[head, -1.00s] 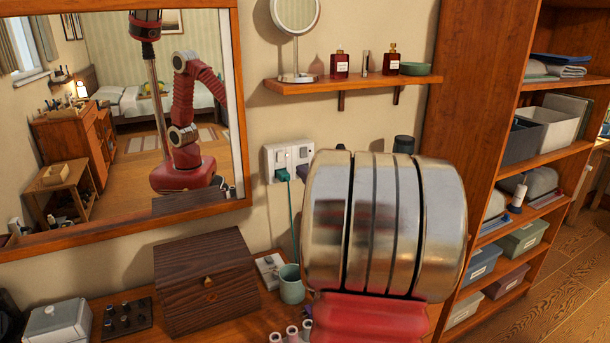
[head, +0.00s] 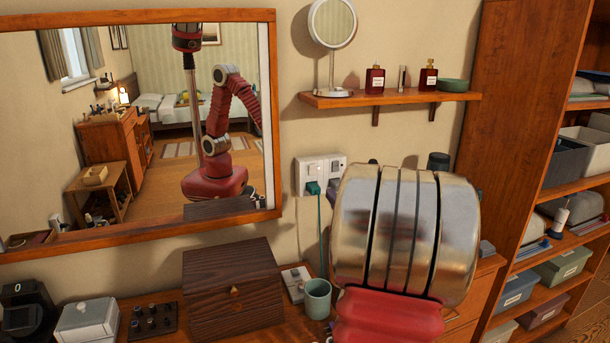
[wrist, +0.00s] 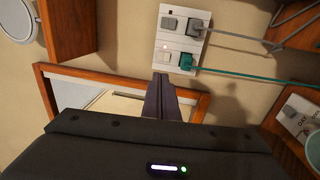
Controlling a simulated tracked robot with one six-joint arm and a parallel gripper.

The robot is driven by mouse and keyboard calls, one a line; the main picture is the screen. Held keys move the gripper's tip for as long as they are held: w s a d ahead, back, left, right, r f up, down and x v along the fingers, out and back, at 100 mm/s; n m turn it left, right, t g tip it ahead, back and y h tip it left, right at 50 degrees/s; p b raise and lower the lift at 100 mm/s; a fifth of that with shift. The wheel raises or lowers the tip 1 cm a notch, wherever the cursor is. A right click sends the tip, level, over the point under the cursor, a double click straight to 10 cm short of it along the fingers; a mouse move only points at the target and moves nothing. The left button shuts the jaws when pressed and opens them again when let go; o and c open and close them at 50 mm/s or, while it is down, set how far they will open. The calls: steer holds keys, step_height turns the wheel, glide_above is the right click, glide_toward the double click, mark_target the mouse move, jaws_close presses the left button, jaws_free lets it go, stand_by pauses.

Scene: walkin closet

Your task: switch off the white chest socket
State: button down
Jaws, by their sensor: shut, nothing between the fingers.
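A white double wall socket (head: 318,172) is fixed above the wooden top, right of the mirror. It also shows in the wrist view (wrist: 181,40), with two rocker switches, a grey plug (wrist: 194,28) and a teal plug (wrist: 187,62). A small light glows on the plate near the teal plug's side. My gripper (wrist: 162,80) is shut and empty, its tips just below the plate in the wrist view; I cannot tell whether they touch. A white panel with a grey switch (wrist: 290,110) lies on the top.
A brown wooden box (head: 232,293) and a teal mug (head: 318,298) stand below the socket. The teal cord (wrist: 250,76) runs from its plug. A mirror (head: 277,120), a small shelf (head: 390,98) and a tall shelf unit (head: 505,90) surround the wall area.

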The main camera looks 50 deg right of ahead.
mark_target(311, 168)
stand_by(0.4)
steer(key=x, duration=1.3)
steer(key=shift+w+d, duration=0.25)
steer(key=shift+d, duration=0.05)
steer(key=shift+w, duration=0.1)
